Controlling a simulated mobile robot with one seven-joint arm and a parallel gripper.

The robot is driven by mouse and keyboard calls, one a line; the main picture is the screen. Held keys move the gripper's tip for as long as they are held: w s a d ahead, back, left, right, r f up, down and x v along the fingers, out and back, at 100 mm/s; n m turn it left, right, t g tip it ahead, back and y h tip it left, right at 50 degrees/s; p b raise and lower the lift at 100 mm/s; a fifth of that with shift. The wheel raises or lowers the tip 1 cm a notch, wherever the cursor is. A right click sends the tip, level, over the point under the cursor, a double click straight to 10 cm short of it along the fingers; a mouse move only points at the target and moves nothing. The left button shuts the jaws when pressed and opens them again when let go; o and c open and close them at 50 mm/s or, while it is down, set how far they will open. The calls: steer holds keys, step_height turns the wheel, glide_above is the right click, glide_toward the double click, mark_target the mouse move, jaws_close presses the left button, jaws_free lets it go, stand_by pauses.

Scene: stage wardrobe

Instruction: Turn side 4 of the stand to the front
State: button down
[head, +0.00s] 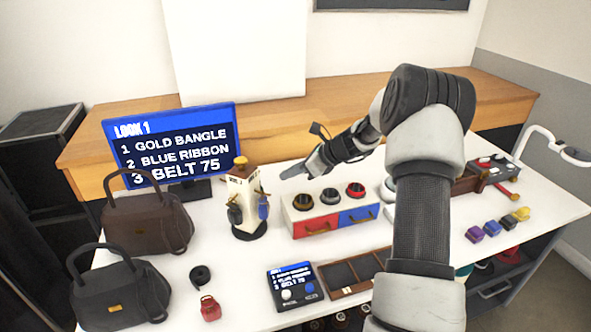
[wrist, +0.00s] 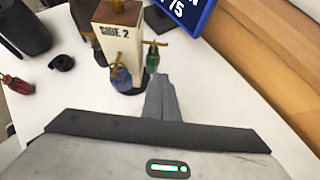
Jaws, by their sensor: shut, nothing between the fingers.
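The stand (head: 251,185) is a cream four-sided post on a round black base, with a brown top and a yellow knob. Dark and blue bundles hang from its sides in the head view; its face labels there are too small to read surely. In the wrist view the stand (wrist: 117,45) shows a face marked SIDE 2, with a blue bundle (wrist: 120,77) and a green bundle (wrist: 152,58) on pegs. Side 4 cannot be made out. My gripper (head: 285,176) is shut and empty, just right of the stand, pointing at it. Its shut fingers (wrist: 160,88) seem apart from the stand.
A screen (head: 172,142) stands behind the stand, and a brown handbag (head: 146,225) and a black handbag (head: 118,292) are to its left. A red and blue drawer box (head: 318,222) with rings is close on the right. White table shows between them.

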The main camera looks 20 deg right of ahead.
steer(key=w+a+f, duration=0.2)
steer(key=w+a, duration=0.3)
steer(key=shift+a, duration=0.2)
steer(key=shift+r, duration=0.1)
